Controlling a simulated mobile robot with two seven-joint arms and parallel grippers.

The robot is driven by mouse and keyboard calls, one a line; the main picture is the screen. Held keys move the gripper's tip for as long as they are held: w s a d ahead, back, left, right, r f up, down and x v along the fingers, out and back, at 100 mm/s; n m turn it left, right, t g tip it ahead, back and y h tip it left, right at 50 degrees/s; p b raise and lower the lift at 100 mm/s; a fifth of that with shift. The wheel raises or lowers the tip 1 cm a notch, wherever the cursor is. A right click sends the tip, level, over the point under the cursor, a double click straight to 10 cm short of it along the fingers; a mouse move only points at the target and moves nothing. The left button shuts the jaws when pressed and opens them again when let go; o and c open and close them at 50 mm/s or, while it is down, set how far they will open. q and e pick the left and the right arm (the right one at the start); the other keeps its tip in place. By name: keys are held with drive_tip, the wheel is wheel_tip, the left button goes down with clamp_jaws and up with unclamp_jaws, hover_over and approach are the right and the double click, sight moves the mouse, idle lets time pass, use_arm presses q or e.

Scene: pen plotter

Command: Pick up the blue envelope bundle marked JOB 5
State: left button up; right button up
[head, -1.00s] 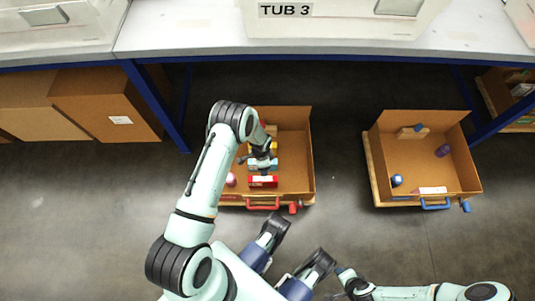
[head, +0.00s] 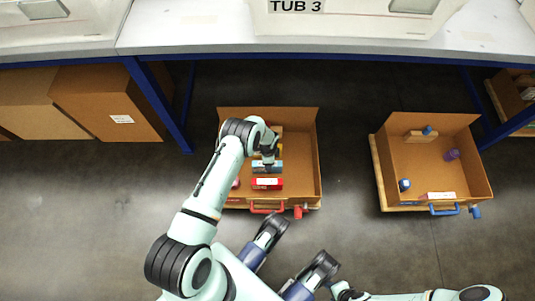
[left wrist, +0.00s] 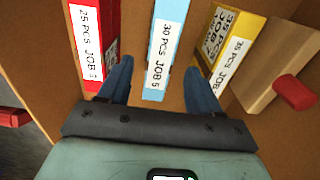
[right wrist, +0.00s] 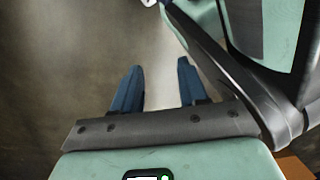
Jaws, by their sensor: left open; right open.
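The blue bundle marked JOB 5 (left wrist: 167,40) stands in the left cardboard box, with its label "30 PCS JOB 5" facing up in the left wrist view. It also shows in the head view (head: 274,167). My left gripper (left wrist: 160,65) is open, with one finger on each side of the blue bundle; I cannot tell whether they touch it. A red bundle marked JOB 3 (left wrist: 95,40) stands to its left and a yellow bundle (left wrist: 228,40) to its right. My right gripper (right wrist: 160,65) is open and empty over bare floor.
The left box (head: 307,150) has a red handle (head: 266,208) at its front. Another open box (head: 455,180) with a blue handle stands at the right. A wooden block with a red knob (left wrist: 295,92) is beside the yellow bundle. A table edge (head: 350,52) runs behind.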

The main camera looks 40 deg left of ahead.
sight(257, 167)
use_arm(q)
drive_tip(key=f, duration=0.2)
drive_tip(key=f+b, duration=0.1)
drive_tip(key=f, duration=0.1)
drive_tip(key=shift+s+a+f, duration=0.15)
drive_tip(key=shift+s+a, duration=0.05)
drive_tip(key=c, duration=1.1)
use_arm(e)
drive_tip(key=s, duration=0.1)
drive_tip(key=s+f, duration=0.1)
drive_tip(key=s+g, duration=0.1)
drive_tip(key=shift+s+d+f, duration=0.2)
drive_tip(key=shift+f, duration=0.15)
